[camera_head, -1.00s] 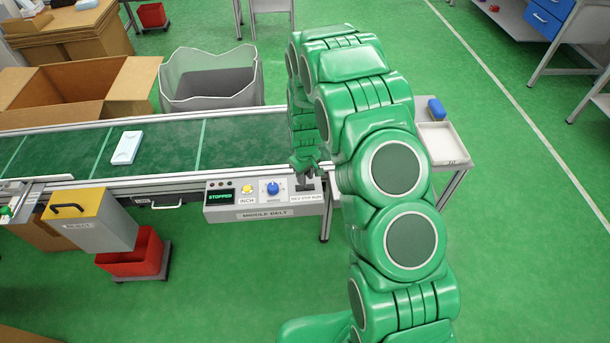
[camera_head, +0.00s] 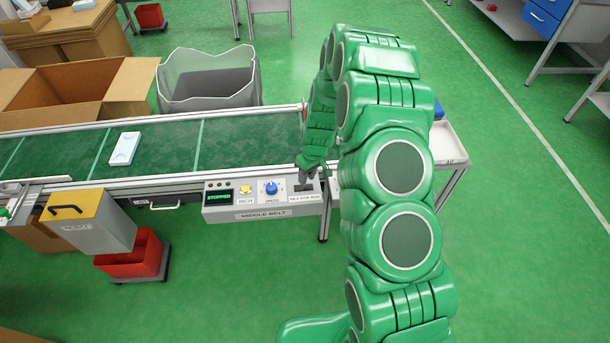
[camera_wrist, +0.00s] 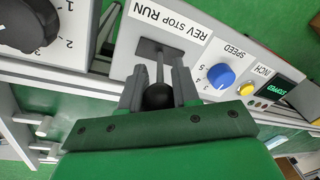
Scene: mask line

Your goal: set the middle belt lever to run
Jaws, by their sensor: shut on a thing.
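The middle belt lever has a grey stem and a dark round knob (camera_wrist: 158,96). In the wrist view its stem rises from a dark slot beside the label REV STOP RUN (camera_wrist: 172,24). My gripper (camera_wrist: 160,82) has its two grey fingers on either side of the knob and is shut on it. In the head view my gripper (camera_head: 309,170) is at the right end of the control box (camera_head: 222,212), and the fingers largely hide the lever. The box's display (camera_head: 219,197) reads STOPPED. Which mark the lever is at, I cannot tell clearly.
The blue speed knob (camera_wrist: 221,76) and yellow inch button (camera_wrist: 245,89) sit beside the lever on the same panel. A pale packet (camera_head: 125,148) lies on the green belt (camera_head: 250,145). A white tray (camera_head: 449,143) stands right of the belt, partly behind my arm.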

